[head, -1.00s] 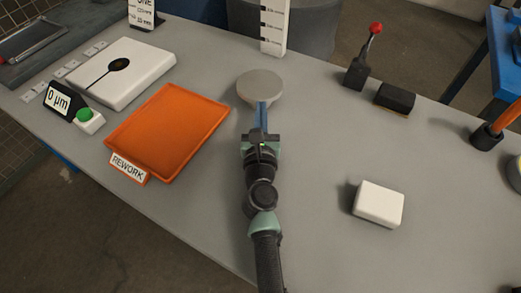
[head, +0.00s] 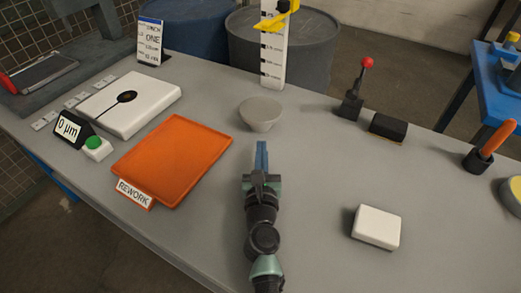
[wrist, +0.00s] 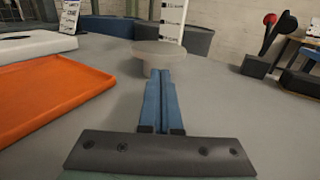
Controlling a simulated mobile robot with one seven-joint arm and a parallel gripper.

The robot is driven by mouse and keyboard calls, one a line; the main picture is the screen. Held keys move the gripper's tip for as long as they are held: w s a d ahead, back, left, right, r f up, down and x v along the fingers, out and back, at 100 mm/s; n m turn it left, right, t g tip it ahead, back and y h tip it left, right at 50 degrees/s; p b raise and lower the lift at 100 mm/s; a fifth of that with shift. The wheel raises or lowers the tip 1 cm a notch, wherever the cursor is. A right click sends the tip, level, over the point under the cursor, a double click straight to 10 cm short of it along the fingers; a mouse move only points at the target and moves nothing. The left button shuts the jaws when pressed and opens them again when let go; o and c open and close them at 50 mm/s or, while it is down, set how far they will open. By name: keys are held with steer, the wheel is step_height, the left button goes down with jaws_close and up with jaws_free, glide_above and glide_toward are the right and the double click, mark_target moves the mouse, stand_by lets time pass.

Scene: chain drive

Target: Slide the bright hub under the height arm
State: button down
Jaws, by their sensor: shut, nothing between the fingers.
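The bright hub (head: 261,114) is a pale grey round piece with a wide flat top and a narrower lower part. It stands on the bench in front of a white height scale (head: 272,60). The yellow height arm (head: 280,18) sticks out from that scale, high above the bench, behind the hub. My gripper (head: 261,146) is shut and empty, its blue fingers pointing at the hub's near side. In the head view a small gap shows between fingertips and hub. In the wrist view the fingertips (wrist: 162,73) overlap the hub's lower part (wrist: 158,60), so contact is unclear.
An orange rework tray (head: 128,176) lies left, with a white plate (head: 155,98) and green button (head: 95,142) beyond. A red-knobbed lever (head: 351,104) and dark block (head: 388,127) stand right of the scale. A white block (head: 377,227) lies near right. Bench around the hub is clear.

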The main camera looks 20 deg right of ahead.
steer(key=v, duration=0.7)
steer(key=shift+s+a+f, duration=0.1)
steer(key=shift+s+f, duration=0.05)
steer(key=shift+s, duration=0.2)
steer(key=w+a+r+n+t+y, duration=0.1)
steer(key=a+r+n+t+y, duration=0.3)
steer(key=r+n, duration=0.65)
steer(key=a+r+n+t+y, duration=0.1)
steer(key=a+r+n+y, duration=0.2)
steer(key=a+r+n, duration=0.7)
steer(key=w+a+r+n+t+y, duration=0.1)
steer(key=r+n+t+y, duration=0.35)
steer(key=r, duration=1.05)
steer(key=s+a+r+n+t+h, duration=0.1)
steer(key=s+r+n+h, duration=0.1)
steer(key=s+r+n, duration=0.45)
steer(key=s+r+n+h, duration=0.1)
steer(key=s+r+n, duration=0.3)
steer(key=r+n, duration=0.55)
step_height(320, 180, up, 16)
steer(key=s+h+p, duration=0.1)
steer(key=p, duration=1.3)
steer(key=shift+p, duration=0.3)
